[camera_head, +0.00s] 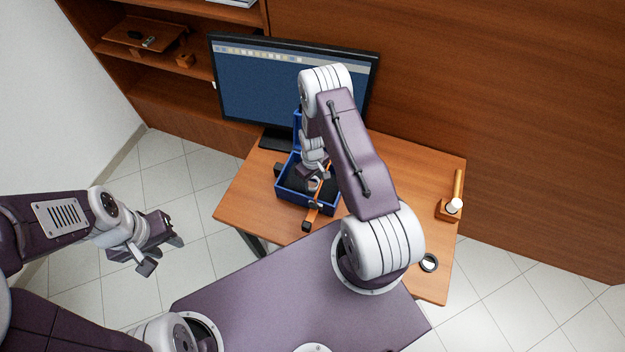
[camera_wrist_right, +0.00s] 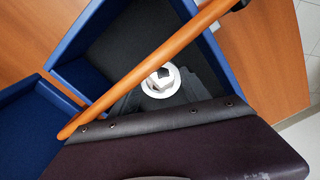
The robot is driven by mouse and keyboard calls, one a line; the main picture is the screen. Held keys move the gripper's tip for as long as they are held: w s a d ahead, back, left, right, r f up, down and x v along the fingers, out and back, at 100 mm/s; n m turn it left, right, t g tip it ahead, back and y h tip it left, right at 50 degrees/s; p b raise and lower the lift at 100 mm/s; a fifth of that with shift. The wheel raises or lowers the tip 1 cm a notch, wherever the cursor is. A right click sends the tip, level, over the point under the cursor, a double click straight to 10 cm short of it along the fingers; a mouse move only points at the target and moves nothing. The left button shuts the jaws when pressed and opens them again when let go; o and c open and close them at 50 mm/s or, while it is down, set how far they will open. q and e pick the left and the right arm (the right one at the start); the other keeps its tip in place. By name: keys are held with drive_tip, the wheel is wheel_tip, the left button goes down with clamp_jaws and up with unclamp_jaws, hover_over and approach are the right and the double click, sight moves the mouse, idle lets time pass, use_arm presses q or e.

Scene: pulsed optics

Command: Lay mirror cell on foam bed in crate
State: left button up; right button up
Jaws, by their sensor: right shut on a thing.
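The blue crate (camera_head: 323,208) stands open on the wooden table, with a dark foam bed (camera_wrist_right: 117,45) inside. My right gripper (camera_head: 314,184) reaches down into the crate. It is shut on a small white piece with a round rim, which looks like the mirror cell (camera_wrist_right: 160,84); it lies over the dark foam. Whether it touches the foam cannot be told. An orange bar (camera_wrist_right: 150,66) crosses the crate opening close to the held piece. My left gripper (camera_head: 155,244) is open and empty, over the floor left of the table.
A monitor (camera_head: 270,90) stands behind the crate. A wooden holder (camera_head: 447,212) with a white-ended stick is at the table's right edge. A dark ring with a pale centre (camera_head: 428,262) lies at the front right. The table right of my right arm is mostly clear.

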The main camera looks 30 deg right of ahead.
drive_tip(key=shift+f, duration=0.1)
drive_tip(key=o, duration=1.5)
wheel_tip(320, 180, up, 9)
drive_tip(key=shift+r+b, duration=0.1)
drive_tip(key=shift+b, duration=0.4)
